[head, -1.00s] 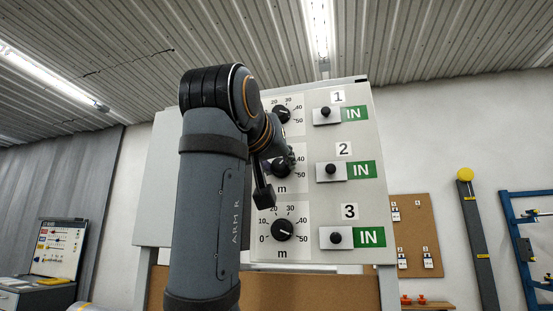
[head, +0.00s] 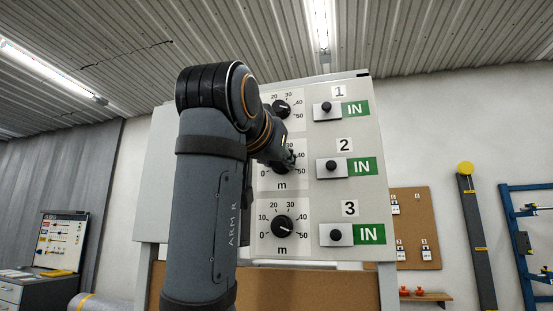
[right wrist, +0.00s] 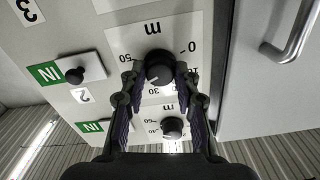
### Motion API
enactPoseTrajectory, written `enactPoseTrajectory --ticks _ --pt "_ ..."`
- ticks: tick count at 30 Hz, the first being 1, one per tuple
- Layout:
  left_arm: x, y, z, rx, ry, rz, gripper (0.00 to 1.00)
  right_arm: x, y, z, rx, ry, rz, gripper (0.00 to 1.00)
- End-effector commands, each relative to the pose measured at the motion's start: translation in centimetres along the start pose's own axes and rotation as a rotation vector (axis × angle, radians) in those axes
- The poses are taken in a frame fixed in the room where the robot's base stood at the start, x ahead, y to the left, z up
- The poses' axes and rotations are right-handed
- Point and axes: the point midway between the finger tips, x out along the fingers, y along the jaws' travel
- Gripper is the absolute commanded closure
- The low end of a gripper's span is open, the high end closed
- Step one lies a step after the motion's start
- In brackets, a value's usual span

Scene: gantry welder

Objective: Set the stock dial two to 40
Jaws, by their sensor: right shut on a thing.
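Dial two is a black round knob (right wrist: 159,66) on a white scale plate marked 0 to 50 and "m", seen upside down in the right wrist view. Its light mark points down-left there, toward the 30 to 40 side; the exact reading is unclear. My right gripper (right wrist: 160,78) has its fingers on both sides of the knob and is shut on it. In the head view my right gripper (head: 288,160) lies over dial two's plate (head: 299,184) and hides most of that dial. My left gripper is not in view.
Dial one (head: 282,108) is above and dial three (head: 282,228) below on the same board. To their right are black knobs beside green IN signs, such as switch two (head: 331,167). A metal handle (right wrist: 291,35) shows beside the board in the wrist view.

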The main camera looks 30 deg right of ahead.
Motion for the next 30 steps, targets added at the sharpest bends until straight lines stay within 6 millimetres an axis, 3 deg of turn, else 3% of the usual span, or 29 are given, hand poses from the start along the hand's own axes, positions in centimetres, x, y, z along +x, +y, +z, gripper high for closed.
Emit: enactPoseTrajectory --ticks 5,6,10,21,30 --pt "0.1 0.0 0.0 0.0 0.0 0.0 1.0 0.0 0.0 0.3 -0.002 -0.007 0.001 1.0" --pt "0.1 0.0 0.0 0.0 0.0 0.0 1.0 0.0 0.0 0.3 -0.003 -0.006 0.001 0.65" --pt "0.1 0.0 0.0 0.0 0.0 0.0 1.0 0.0 0.0 0.2 -0.003 -0.005 0.001 0.47" --pt "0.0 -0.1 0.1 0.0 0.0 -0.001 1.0 0.0 -0.1 -0.4 -0.002 -0.001 0.001 0.46" --pt "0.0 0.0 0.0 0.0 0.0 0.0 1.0 -0.1 -1.1 -5.8 -0.003 -0.001 0.002 0.46"
